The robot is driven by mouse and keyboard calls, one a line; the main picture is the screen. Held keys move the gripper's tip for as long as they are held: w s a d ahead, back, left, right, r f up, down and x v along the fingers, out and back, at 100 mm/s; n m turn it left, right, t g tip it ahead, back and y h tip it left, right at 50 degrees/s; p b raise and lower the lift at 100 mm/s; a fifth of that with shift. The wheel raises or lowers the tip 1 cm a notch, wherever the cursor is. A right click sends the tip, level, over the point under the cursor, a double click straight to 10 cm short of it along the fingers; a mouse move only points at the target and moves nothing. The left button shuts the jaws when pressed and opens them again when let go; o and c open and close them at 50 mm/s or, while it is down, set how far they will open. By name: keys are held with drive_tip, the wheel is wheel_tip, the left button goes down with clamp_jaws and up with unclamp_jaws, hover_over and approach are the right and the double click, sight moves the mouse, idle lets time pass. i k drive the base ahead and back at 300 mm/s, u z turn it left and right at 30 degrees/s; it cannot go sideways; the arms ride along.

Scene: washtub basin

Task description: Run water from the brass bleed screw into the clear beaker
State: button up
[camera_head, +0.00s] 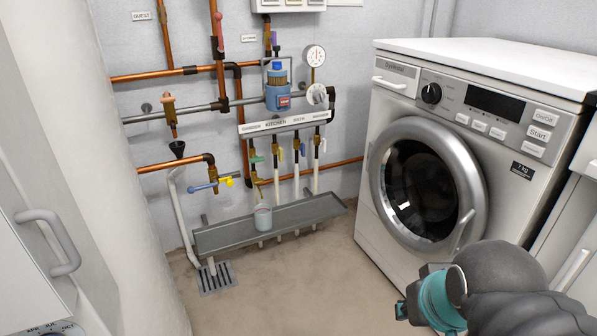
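The clear beaker (263,216) stands upright at the grey metal trough (290,216) below the manifold. A small brass fitting (256,178) sits just above the beaker on the leftmost manifold pipe; it may be the bleed screw, but it is too small to be sure. I cannot make out any water in the beaker. My gripper (405,303) is at the bottom right, in front of the washing machine and far from the beaker and the brass fitting. Its fingers are partly hidden by its own body, and I see nothing held.
A washing machine (400,120) stands at the right. Labelled pipes with small coloured valve handles, a blue filter unit (278,88) and a gauge (315,56) fill the wall. The floor in front (290,290) is clear.

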sight(256, 180)
drive_tip(key=z, duration=0.05)
drive_tip(key=i, duration=0.7)
drive_tip(key=u, duration=0.75)
drive_tip(key=i, duration=0.65)
drive_tip(key=u, duration=0.75)
